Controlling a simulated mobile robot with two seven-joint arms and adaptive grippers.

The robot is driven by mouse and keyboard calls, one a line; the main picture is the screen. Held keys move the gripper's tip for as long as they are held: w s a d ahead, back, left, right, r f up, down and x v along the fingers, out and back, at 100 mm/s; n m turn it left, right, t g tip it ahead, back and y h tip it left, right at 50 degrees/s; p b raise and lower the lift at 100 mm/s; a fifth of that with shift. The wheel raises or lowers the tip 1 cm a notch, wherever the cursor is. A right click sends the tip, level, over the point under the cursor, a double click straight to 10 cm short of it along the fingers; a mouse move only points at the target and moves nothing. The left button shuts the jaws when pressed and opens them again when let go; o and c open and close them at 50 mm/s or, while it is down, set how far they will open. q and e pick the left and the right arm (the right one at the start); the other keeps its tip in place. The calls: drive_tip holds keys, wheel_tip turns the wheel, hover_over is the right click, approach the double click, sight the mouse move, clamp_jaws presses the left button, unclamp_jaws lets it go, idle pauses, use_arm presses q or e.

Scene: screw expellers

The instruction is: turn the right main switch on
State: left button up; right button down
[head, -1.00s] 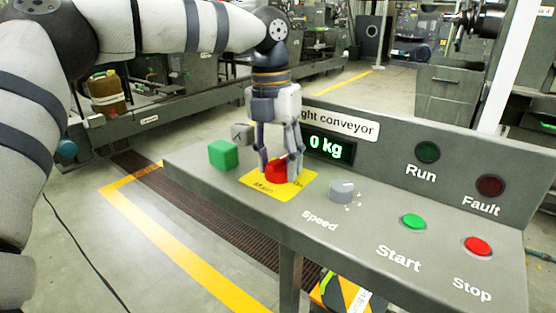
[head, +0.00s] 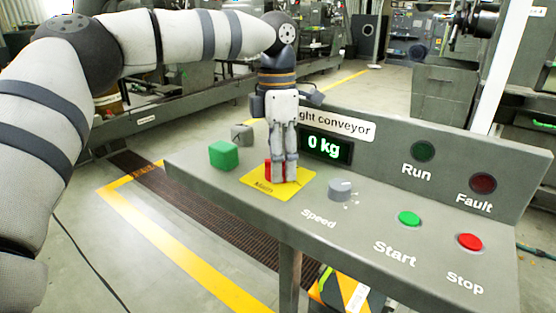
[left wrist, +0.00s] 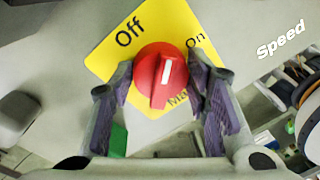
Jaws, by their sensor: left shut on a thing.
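The right main switch is a red round knob (left wrist: 160,76) with a raised grip and a white mark, on a yellow plate (left wrist: 100,52) lettered "Off" and "On". In the left wrist view the white mark points up, between the two words. In the head view the red knob (head: 269,170) is partly hidden behind the fingers. My left gripper (head: 284,180) points down over the plate, its fingers shut on the knob from both sides; it also shows in the left wrist view (left wrist: 164,90). My right gripper is in neither view.
A green block (head: 223,155) and a grey block (head: 242,135) lie left of the plate. A grey speed knob (head: 341,188), a green Start button (head: 409,218) and a red Stop button (head: 470,241) sit to the right. The raised back panel holds a "0 kg" display (head: 324,146).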

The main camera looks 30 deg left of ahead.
use_arm(q)
drive_tip(key=m, duration=0.4)
drive_tip(key=shift+d+m+y, duration=0.1)
drive_tip(key=shift+m+y, duration=0.2)
drive_tip(key=shift+m, duration=1.8)
drive_tip(key=o, duration=1.2)
drive_tip(key=r, duration=0.8)
drive_tip(key=w+r, duration=0.1)
drive_tip(key=r, duration=0.3)
